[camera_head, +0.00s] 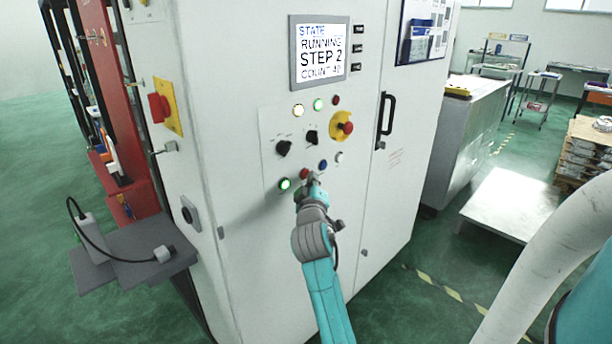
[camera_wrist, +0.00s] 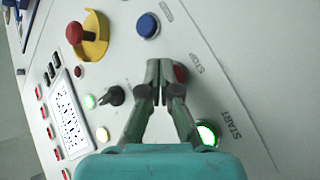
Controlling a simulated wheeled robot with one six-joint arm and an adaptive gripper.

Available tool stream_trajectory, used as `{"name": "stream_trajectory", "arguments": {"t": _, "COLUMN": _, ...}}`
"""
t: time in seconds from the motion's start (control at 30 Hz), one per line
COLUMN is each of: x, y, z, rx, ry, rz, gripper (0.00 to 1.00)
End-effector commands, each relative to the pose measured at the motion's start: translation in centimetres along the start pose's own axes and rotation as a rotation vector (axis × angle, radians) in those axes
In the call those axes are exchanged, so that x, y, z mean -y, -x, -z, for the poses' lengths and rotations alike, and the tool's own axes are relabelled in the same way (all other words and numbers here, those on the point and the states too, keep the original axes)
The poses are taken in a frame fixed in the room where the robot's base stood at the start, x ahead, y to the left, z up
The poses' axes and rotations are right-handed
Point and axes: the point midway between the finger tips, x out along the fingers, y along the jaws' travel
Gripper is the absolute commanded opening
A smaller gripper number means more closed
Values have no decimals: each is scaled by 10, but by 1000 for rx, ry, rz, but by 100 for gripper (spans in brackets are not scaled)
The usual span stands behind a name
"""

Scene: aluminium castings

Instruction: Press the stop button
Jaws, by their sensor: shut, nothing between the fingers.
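The red stop button (camera_head: 304,173) is in the lower button row of the white cabinet, between the lit green start button (camera_head: 284,184) and a blue button (camera_head: 323,164). In the wrist view the stop button (camera_wrist: 181,72) is partly hidden behind my fingers, beside the word STOP. My gripper (camera_head: 314,178) is shut and empty, its fingertips (camera_wrist: 160,66) together in front of the panel, right by the stop button. I cannot tell whether they touch it. The start button (camera_wrist: 207,133) glows green beside the fingers.
The display (camera_head: 320,52) reads RUNNING, STEP 2. A red emergency button on a yellow base (camera_head: 341,126), two black knobs (camera_head: 283,148) and a white button (camera_head: 339,157) are close by. A door handle (camera_head: 385,116) sticks out to the right.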

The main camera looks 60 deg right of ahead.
Motion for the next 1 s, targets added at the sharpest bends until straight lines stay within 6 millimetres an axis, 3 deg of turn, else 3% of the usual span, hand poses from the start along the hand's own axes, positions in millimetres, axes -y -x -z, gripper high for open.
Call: {"name": "stream_trajectory", "arguments": {"t": 1.0, "x": 4, "y": -5, "z": 4, "rx": 0, "ry": 0, "rz": 1, "gripper": 0}}
